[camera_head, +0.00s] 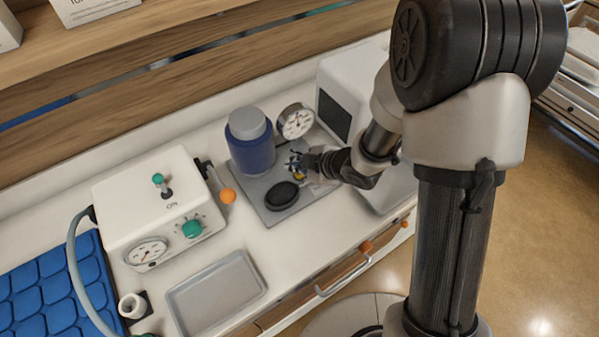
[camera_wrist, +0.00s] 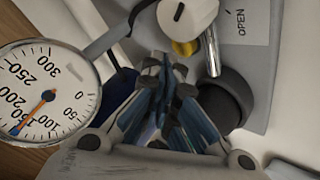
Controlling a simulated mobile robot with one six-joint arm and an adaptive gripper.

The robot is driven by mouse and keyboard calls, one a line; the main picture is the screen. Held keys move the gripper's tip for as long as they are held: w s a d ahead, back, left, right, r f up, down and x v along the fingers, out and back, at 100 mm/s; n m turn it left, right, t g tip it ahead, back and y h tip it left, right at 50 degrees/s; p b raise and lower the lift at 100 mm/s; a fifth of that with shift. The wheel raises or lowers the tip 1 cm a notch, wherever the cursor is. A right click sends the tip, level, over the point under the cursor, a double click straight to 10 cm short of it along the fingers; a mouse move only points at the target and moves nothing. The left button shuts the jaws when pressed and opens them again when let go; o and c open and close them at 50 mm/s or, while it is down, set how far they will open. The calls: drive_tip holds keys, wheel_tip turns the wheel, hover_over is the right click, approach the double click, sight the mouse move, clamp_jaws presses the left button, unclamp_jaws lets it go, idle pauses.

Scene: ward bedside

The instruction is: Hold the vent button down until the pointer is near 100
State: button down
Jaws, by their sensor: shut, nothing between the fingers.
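A round white gauge (camera_head: 296,121) stands at the back of a grey plate (camera_head: 251,193). In the wrist view the gauge (camera_wrist: 47,92) fills the left side; its orange pointer slants down-left to around the 150 mark, though the exact reading is unclear. My gripper (camera_wrist: 165,66) is shut and empty, pointing down over the plate; in the head view it (camera_head: 298,168) is small and dark. A yellow round part (camera_wrist: 186,47), perhaps the vent button, shows just beyond the fingertips, partly covered. I cannot tell whether they touch it.
A knob (camera_wrist: 187,14) and an OPEN label (camera_wrist: 238,25) are close by. A white box with dial (camera_head: 160,205) and an empty tray (camera_head: 216,290) stand to the left.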

drive_tip(key=shift+f+b, duration=0.4)
drive_tip(key=shift+f, duration=0.05)
drive_tip(key=shift+f+b, duration=0.35)
idle(7.2)
